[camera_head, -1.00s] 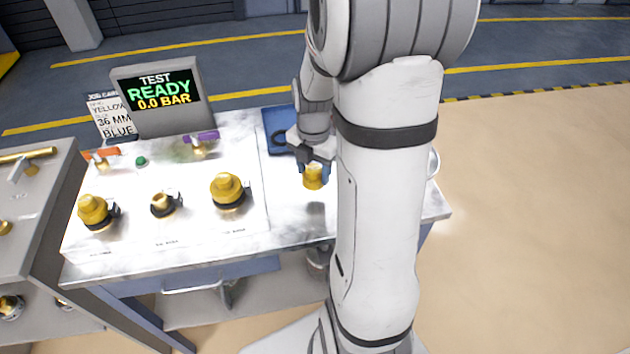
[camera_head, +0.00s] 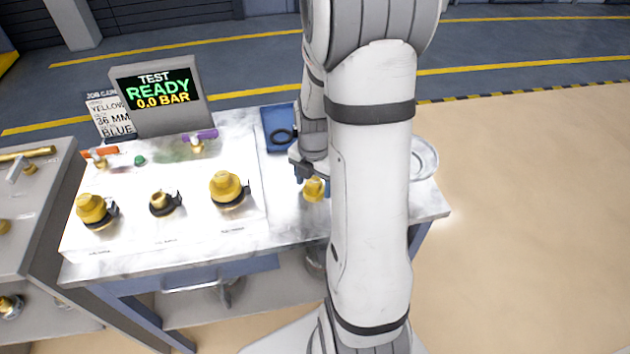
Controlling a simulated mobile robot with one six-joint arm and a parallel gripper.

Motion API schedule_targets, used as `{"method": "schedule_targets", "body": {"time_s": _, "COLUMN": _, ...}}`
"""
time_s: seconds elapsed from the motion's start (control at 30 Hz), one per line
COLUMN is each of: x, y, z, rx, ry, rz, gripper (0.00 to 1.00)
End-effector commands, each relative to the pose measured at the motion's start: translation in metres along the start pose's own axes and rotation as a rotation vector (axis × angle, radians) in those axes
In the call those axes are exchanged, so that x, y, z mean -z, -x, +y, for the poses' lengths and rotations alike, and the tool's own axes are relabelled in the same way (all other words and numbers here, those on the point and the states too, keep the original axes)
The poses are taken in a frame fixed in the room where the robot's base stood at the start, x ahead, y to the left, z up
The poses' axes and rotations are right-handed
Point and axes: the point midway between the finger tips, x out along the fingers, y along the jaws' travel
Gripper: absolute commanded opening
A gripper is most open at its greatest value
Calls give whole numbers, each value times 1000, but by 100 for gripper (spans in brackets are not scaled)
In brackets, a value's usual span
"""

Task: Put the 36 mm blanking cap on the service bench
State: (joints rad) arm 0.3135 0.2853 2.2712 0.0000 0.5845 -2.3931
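The yellow blanking cap (camera_head: 314,190) is at the bare right part of the service bench (camera_head: 286,212), right of the white port panel. It looks low, at or near the bench top; whether it touches is not clear. My gripper (camera_head: 311,178) is right over it, with a blue finger showing at the cap's upper left. My arm hides the other side, so I cannot tell if the fingers still press on the cap. The middle port (camera_head: 163,203) on the panel is uncapped.
Yellow caps sit on the left port (camera_head: 92,209) and right port (camera_head: 227,187). A blue tray (camera_head: 270,116) with a black ring lies behind my gripper. A round clear dish (camera_head: 427,160) is right of my arm. The test display (camera_head: 160,92) reads READY, 0.0 BAR.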

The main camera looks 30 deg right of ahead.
Motion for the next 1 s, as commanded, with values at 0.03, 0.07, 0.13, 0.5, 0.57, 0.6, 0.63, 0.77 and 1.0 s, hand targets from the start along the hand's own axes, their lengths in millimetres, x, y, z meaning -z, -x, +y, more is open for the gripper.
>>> {"method": "schedule_targets", "body": {"time_s": 0.03, "x": 0, "y": 0, "z": 0, "rx": 0, "ry": 0, "rz": 0, "gripper": 69}}
{"method": "schedule_targets", "body": {"time_s": 0.07, "x": 0, "y": 0, "z": 0, "rx": 0, "ry": 0, "rz": 0, "gripper": 71}}
{"method": "schedule_targets", "body": {"time_s": 0.13, "x": 0, "y": 0, "z": 0, "rx": 0, "ry": 0, "rz": 0, "gripper": 72}}
{"method": "schedule_targets", "body": {"time_s": 0.5, "x": -1, "y": 19, "z": 0, "rx": -4, "ry": -1, "rz": -4, "gripper": 72}}
{"method": "schedule_targets", "body": {"time_s": 0.57, "x": -1, "y": 31, "z": 0, "rx": -4, "ry": -1, "rz": -5, "gripper": 72}}
{"method": "schedule_targets", "body": {"time_s": 0.6, "x": -1, "y": 40, "z": 0, "rx": -4, "ry": -1, "rz": -4, "gripper": 72}}
{"method": "schedule_targets", "body": {"time_s": 0.63, "x": -2, "y": 47, "z": 0, "rx": -5, "ry": -2, "rz": -6, "gripper": 72}}
{"method": "schedule_targets", "body": {"time_s": 0.77, "x": -1, "y": 76, "z": 0, "rx": -4, "ry": -2, "rz": -5, "gripper": 72}}
{"method": "schedule_targets", "body": {"time_s": 1.0, "x": -1, "y": 113, "z": 0, "rx": -1, "ry": -2, "rz": -2, "gripper": 72}}
